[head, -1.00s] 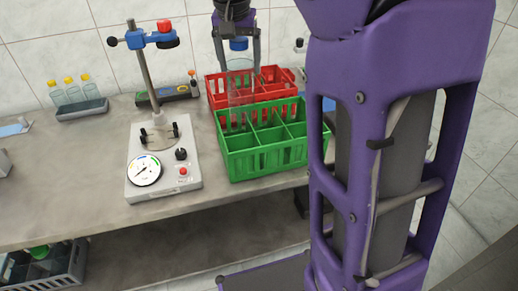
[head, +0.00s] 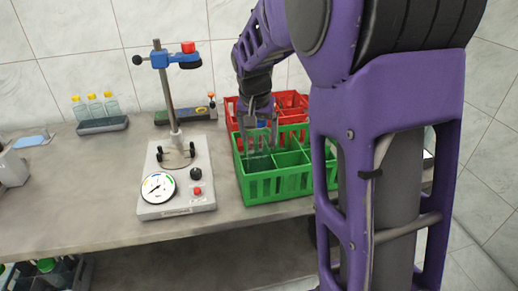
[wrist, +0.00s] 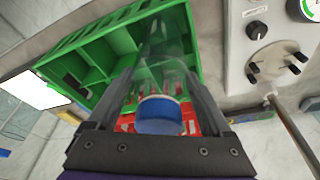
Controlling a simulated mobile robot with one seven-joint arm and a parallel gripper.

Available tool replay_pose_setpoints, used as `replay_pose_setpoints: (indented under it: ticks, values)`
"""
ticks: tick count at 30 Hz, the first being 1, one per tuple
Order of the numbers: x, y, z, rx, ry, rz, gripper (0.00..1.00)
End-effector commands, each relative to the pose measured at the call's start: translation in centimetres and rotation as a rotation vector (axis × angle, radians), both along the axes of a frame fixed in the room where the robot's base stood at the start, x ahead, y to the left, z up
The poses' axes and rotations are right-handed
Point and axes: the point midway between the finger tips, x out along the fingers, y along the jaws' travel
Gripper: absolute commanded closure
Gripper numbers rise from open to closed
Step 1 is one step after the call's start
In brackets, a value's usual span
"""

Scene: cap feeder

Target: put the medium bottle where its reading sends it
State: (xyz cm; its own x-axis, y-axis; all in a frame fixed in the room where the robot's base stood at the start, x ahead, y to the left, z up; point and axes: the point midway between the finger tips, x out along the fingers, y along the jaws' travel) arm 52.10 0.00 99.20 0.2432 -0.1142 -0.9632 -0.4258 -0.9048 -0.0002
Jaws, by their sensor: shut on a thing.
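My gripper (head: 259,128) is shut on a clear bottle with a blue cap (wrist: 158,115). The bottle's glass body (wrist: 165,60) points away from my wrist over the green crate (wrist: 75,45). In the head view the bottle (head: 257,150) hangs upright at the green crate's (head: 285,188) back left compartment; I cannot tell whether its base touches the floor there. The red crate (head: 292,98) stands just behind. The test stand (head: 180,200) is left of the crates, its dial (head: 158,187) with a needle toward the lower left, too small to read exactly.
Several clear bottles with yellow caps (head: 93,105) stand in a grey tray at the back left. A dark device (head: 187,114) lies by the wall behind the stand. A lower crate (head: 45,275) holds green-capped bottles. The bench front left is clear.

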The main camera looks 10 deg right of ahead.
Motion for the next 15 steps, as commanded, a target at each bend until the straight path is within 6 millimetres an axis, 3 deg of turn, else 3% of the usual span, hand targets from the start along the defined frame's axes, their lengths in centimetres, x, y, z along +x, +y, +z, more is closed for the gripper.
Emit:
replay_pose_setpoints:
  ticks: [7, 15]
  values:
    - [0.0, 0.0, -3.6, 0.0, 0.001, 0.0, 1.0]
    - [0.0, 0.0, -3.8, 0.0, -0.002, 0.0, 1.0]
